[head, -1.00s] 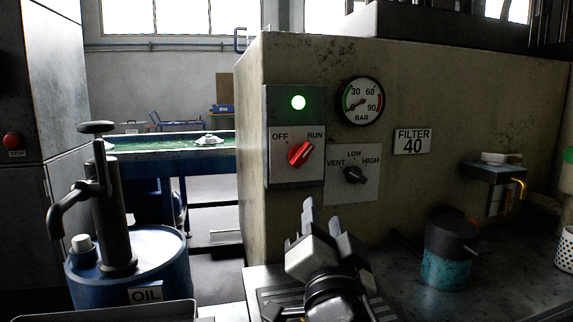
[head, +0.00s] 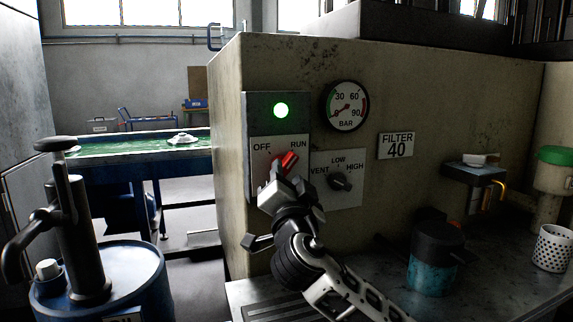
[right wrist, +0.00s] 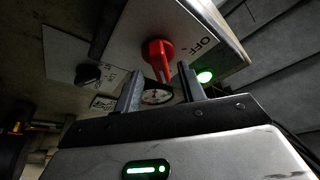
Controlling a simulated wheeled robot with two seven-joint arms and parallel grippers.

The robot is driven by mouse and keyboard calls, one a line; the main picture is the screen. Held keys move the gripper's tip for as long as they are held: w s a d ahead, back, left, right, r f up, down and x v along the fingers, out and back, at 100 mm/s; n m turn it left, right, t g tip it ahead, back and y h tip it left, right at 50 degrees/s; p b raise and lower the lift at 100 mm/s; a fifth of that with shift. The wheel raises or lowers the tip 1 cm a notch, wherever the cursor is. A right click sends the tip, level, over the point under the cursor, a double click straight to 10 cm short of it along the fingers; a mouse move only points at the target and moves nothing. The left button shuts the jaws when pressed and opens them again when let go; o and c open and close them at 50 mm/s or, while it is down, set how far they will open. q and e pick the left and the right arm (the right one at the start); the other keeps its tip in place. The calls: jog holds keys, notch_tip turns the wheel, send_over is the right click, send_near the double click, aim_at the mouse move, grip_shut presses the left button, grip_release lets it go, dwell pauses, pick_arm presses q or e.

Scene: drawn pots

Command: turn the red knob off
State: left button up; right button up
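The red knob (head: 289,160) sits on a pale plate (head: 265,148) marked OFF and RUN, and it points up and right toward RUN. The green lamp (head: 281,110) above it is lit. My right gripper (head: 277,170) is at the plate and hides part of the knob. In the right wrist view the red knob (right wrist: 158,52) shows just ahead of my right gripper (right wrist: 159,75). Its two fingers are open, with the knob's lower end between the tips and gaps on both sides. My left gripper is not in view.
A black selector knob (head: 340,181) marked VENT, LOW, HIGH is just right of my gripper. A pressure gauge (head: 346,106) and a FILTER 40 sign (head: 396,146) are on the panel. A teal canister (head: 433,262) stands on the bench. An oil drum with a pump (head: 80,240) is at left.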

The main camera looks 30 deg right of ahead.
aim_at(286, 166)
jog(key=shift+x, duration=1.3)
grip_shut()
jog(key=shift+f, duration=0.1)
